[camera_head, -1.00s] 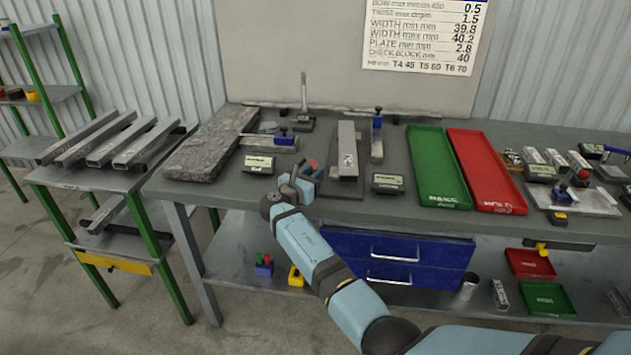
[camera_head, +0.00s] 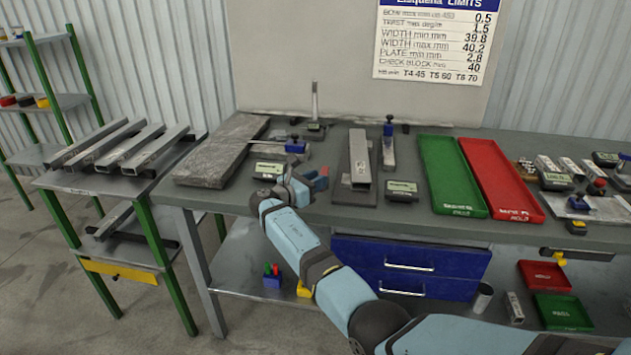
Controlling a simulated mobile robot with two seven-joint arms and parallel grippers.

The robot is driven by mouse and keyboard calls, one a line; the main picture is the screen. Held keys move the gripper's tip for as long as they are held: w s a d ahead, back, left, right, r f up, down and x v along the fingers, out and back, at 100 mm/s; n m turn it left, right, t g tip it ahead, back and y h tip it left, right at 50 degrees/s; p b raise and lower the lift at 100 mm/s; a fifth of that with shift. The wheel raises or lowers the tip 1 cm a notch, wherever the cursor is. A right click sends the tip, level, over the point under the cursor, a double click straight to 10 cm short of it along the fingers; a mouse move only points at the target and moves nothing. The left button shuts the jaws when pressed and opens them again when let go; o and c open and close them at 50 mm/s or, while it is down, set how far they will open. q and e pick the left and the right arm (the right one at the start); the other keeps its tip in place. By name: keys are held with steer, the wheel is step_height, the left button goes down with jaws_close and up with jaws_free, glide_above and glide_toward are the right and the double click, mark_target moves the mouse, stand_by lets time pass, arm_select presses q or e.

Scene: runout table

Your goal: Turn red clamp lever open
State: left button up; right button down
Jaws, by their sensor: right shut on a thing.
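A small red lever end (camera_head: 323,171) shows at the bench's front edge, just left of the dark fixture plate (camera_head: 353,198) with a grey square tube (camera_head: 360,160) on it. My right gripper (camera_head: 306,180) is at the lever, its fingers shut; the grip itself is partly hidden by the gripper's own body. The blue arm reaches in from the lower right. My left gripper is not in view.
Digital gauges (camera_head: 268,170) and (camera_head: 401,190) lie on either side. A granite slab (camera_head: 222,150) lies at the left. Green (camera_head: 451,176) and red (camera_head: 500,180) trays lie at the right. Blue drawers (camera_head: 410,266) are below the bench top.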

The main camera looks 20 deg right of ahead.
steer(key=c, duration=1.1)
jaws_free()
steer(key=shift+o, duration=1)
steer(key=v, duration=1.4)
steer(key=shift+d, duration=0.1)
